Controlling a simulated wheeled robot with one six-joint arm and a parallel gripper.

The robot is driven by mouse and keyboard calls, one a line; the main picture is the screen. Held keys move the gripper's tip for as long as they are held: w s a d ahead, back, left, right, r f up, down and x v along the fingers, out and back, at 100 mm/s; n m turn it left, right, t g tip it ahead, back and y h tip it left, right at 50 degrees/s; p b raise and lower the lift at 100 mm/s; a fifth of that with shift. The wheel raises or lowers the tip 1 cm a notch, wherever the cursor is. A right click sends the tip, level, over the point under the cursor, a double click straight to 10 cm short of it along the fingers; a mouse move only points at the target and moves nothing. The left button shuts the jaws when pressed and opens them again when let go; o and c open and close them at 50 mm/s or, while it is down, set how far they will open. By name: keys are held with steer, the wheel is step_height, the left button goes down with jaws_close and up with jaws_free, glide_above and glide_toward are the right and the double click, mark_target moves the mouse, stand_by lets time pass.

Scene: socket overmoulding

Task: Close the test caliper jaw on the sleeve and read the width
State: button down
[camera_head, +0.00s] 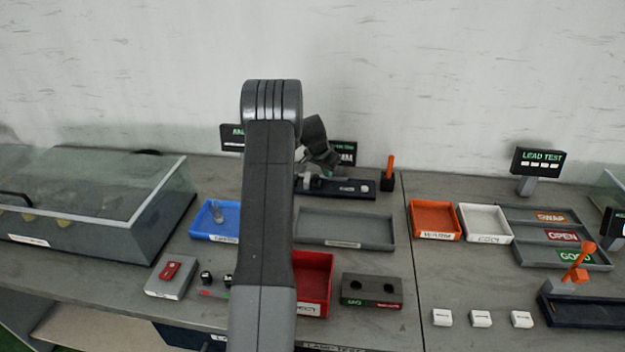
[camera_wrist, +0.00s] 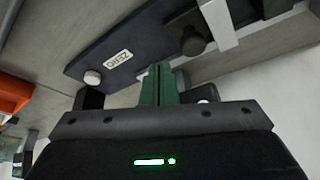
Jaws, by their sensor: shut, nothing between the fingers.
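The test caliper (camera_head: 345,188) is a dark bar with a small label and light metal parts, at the back of the bench behind my arm. In the wrist view its dark plate (camera_wrist: 140,50) carries a ZERO label, a silver button (camera_wrist: 92,78), a dark round knob (camera_wrist: 193,43) and a pale metal jaw piece (camera_wrist: 218,22). My gripper's green fingers (camera_wrist: 158,84) are together and empty, over the plate's near edge beside the knob. Whether they touch the knob I cannot tell. The sleeve cannot be made out at the jaw. A dark display behind the caliper is mostly hidden.
A grey tray (camera_head: 345,243) lies in front of the caliper, with a blue tray (camera_head: 200,228) to the left. A glass-lidded case (camera_head: 130,243) fills the left.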

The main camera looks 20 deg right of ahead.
mark_target(309, 177)
steer(key=shift+f+b, duration=1.6)
steer(key=shift+b, duration=0.05)
steer(key=shift+a, duration=0.1)
steer(key=shift+w+a+b, duration=0.35)
steer(key=shift+w+a, duration=0.15)
steer(key=shift+a, duration=0.45)
steer(key=shift+w+a+b, duration=0.35)
steer(key=shift+w+a, duration=0.1)
steer(key=shift+a, duration=0.5)
steer(key=shift+w+a+b, duration=0.35)
steer(key=shift+w+a, duration=0.15)
steer(key=shift+a, duration=0.45)
steer(key=shift+s+d, duration=0.1)
steer(key=shift+d, duration=0.1)
steer(key=shift+s+d, duration=0.2)
steer(key=shift+d, duration=0.2)
steer(key=shift+r+p, duration=1.4)
steer(key=shift+r, duration=2.15)
